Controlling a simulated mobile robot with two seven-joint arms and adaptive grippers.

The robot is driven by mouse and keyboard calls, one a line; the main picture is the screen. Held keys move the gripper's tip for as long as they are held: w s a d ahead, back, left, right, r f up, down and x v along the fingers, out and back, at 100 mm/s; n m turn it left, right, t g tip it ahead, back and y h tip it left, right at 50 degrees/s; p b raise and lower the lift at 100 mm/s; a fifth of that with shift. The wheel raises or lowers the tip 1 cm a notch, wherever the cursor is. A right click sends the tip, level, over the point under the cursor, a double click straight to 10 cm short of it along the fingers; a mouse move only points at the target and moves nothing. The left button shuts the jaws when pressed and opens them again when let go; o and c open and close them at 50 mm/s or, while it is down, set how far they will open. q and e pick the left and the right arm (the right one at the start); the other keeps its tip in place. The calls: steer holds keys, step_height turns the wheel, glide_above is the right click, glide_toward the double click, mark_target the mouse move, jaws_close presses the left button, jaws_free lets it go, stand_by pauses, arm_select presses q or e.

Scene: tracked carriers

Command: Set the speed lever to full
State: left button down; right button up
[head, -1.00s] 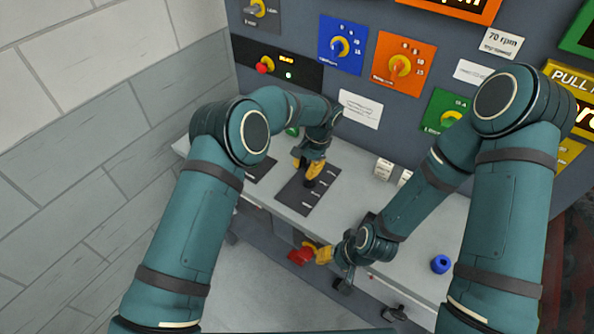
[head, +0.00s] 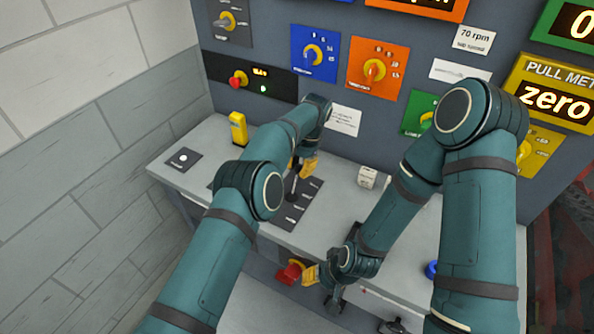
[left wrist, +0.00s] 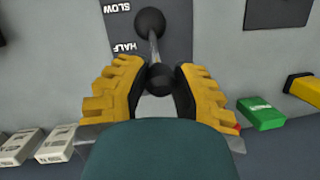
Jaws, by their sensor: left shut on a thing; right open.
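The speed lever (head: 291,187) stands on a dark plate (head: 285,219) on the grey console. Its rod leans toward the back panel. In the left wrist view its black knob (left wrist: 160,77) sits between my yellow fingers, and the rod runs to a dark ball base (left wrist: 149,22). The plate (left wrist: 122,30) shows upside-down SLOW and HALF labels; no FULL label is readable. My left gripper (head: 304,166) is shut on the knob, which lies past the HALF label.
A yellow switch (head: 238,129) and a plate with a white button (head: 184,159) are at left. A white box (head: 367,177) stands right of the lever plate. The dial panel (head: 345,116) rises close behind. A blue knob (head: 431,269) is near the right arm.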

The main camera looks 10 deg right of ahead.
arm_select(q)
steer(key=shift+w+d+r, duration=0.1)
steer(key=shift+w+r, duration=0.05)
steer(key=shift+w, duration=0.2)
stand_by(0.3)
steer(key=c, duration=0.7)
jaws_free()
steer(key=shift+c, duration=0.2)
steer(key=shift+s+f, duration=0.1)
steer(key=shift+f, duration=0.1)
